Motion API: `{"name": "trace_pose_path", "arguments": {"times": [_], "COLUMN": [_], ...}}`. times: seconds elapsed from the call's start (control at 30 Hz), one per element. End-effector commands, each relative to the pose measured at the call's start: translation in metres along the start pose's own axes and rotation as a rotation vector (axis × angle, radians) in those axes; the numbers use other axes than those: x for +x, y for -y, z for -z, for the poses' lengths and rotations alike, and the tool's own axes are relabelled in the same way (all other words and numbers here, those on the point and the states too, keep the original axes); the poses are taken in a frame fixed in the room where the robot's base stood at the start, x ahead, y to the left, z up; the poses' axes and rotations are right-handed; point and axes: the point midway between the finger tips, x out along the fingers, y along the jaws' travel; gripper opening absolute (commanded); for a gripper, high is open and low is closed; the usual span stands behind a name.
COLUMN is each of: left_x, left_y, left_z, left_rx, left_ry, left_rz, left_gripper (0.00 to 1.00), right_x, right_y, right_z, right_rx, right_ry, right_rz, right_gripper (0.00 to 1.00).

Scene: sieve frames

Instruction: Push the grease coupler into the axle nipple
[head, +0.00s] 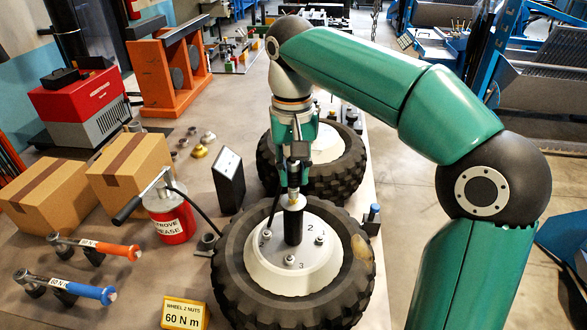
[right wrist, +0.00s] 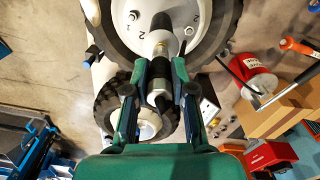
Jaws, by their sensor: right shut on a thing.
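My right gripper (head: 293,160) reaches down over the near wheel and is shut on the black grease coupler (head: 294,174). The coupler stands about upright, in line with the axle end (head: 293,224), a dark post with a pale metal cap at the wheel's centre. A small brass-coloured piece, seemingly the axle nipple (head: 293,198), shows at the cap, just under the coupler. The two look very close; I cannot tell whether they touch. My left gripper is out of view.
The near tyre (head: 235,275) surrounds a pale hub with numbered nuts; a second tyre (head: 345,175) lies behind. A red grease pump (head: 172,222) with a black hose stands left. Two torque wrenches (head: 85,290), cardboard boxes (head: 128,170) and a yellow sign (head: 184,312) occupy the table's left.

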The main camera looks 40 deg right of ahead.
Motion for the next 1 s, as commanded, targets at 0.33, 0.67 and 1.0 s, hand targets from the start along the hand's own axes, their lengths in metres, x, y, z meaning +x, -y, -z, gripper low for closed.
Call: {"name": "trace_pose_path", "arguments": {"times": [0.33,0.67,1.0], "left_x": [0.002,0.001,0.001], "left_y": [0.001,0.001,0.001], "left_z": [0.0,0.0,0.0], "left_rx": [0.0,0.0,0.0], "left_ry": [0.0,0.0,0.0], "left_rz": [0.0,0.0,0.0], "left_gripper": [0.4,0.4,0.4], "right_x": [0.003,-0.001,-0.042], "right_y": [0.0,0.0,0.001], "right_z": [0.0,0.0,0.001], "right_rx": [0.0,0.0,0.0], "right_ry": [0.0,-0.001,-0.003], "right_rz": [0.0,0.001,0.002], "right_gripper": [0.54,0.54,0.54]}}
